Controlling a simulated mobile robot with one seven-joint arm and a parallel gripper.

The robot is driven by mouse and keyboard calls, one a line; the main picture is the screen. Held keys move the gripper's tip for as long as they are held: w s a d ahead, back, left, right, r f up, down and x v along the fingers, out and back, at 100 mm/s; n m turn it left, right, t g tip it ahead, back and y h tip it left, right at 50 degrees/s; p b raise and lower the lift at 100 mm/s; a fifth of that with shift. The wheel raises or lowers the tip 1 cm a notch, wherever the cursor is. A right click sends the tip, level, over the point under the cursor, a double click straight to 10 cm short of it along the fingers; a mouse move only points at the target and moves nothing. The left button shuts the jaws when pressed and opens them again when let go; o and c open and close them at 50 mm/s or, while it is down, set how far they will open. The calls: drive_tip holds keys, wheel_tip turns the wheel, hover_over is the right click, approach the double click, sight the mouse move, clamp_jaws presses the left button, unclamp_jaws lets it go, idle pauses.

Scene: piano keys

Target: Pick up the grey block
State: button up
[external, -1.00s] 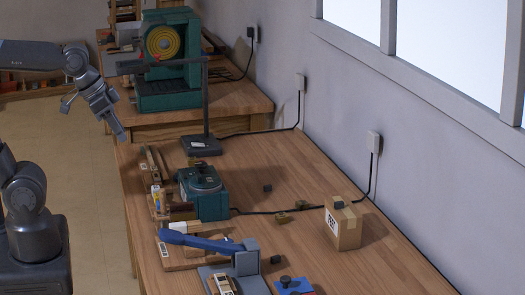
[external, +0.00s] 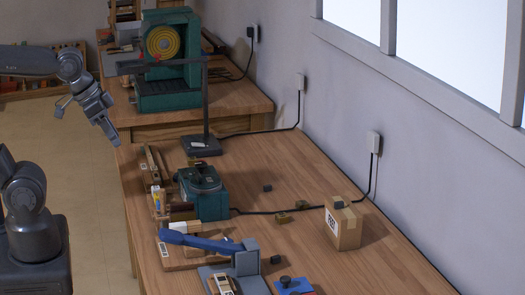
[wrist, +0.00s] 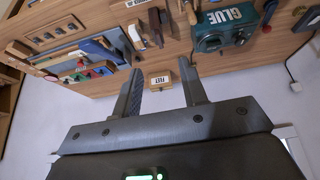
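Several small dark grey blocks show in the external view, and I cannot tell which one the task means. One grey block (external: 267,188) lies on the workbench (external: 300,172) right of the green glue machine (external: 203,192). Another grey block (external: 276,260) lies nearer the front. A third grey block (external: 339,205) sits on top of the cardboard box (external: 345,230). My gripper (external: 116,142) hangs at the bench's left edge, well left of and apart from all of them. In the wrist view my gripper (wrist: 162,88) is open, with nothing between its fingers.
A blue-handled tool (external: 200,241) and a dark lamp stand (external: 205,110) stand on the bench. A black cable (external: 255,212) runs past the glue machine to the wall. The bench behind the box is fairly clear.

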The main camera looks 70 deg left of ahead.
drive_tip(key=w+d+r+n+g, duration=0.1)
drive_tip(key=w+d+r+g, duration=0.1)
drive_tip(key=w, duration=0.8)
drive_tip(key=n+g, duration=0.3)
drive_tip(key=g, duration=0.2)
hover_over(276, 256)
drive_tip(key=w+a, duration=0.1)
wheel_tip(276, 256, down, 20)
drive_tip(key=shift+h, duration=0.3)
drive_tip(key=f, duration=0.7)
drive_tip(key=d+f, duration=0.1)
drive_tip(key=f, duration=0.3)
drive_tip(key=shift+s+f, duration=0.1)
drive_tip(key=shift+s, duration=0.3)
drive_tip(key=shift+c, duration=0.6)
clamp_jaws()
